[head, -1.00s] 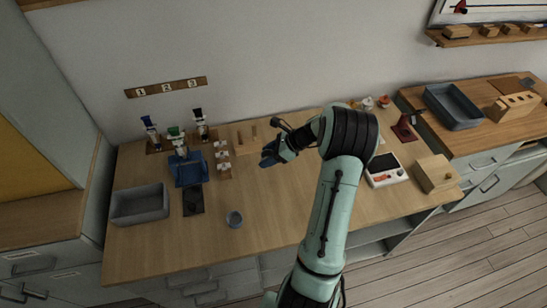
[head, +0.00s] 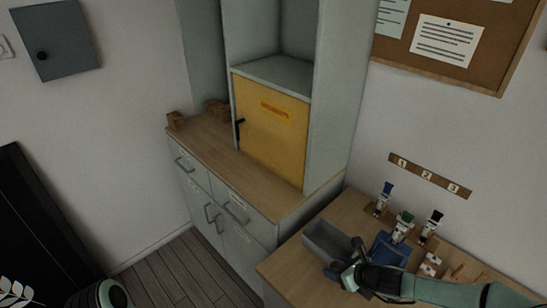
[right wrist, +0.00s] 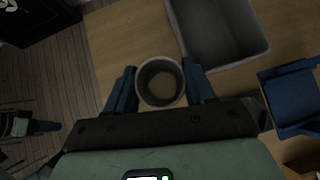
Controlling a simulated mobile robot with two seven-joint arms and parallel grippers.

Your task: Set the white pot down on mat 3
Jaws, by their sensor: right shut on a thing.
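My right gripper (head: 338,272) is beside the grey bin at the left end of the wooden table. In the right wrist view its two blue fingers are shut on a small round pot (right wrist: 160,82), one on each side. The pot has a pale greyish rim and a tan inside; the dim light leaves its exact colour unclear. In the head view the gripper hides it. A wall plaque (head: 430,176) reads 1, 2, 3 above the table. I cannot make out mat 3. My left gripper (right wrist: 42,127) shows at the left of the right wrist view, its jaws unclear.
Tubes with blue (head: 384,197), green (head: 403,226) and black (head: 432,226) caps stand behind. A tall cabinet with a yellow door (head: 270,125) borders the table at left.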

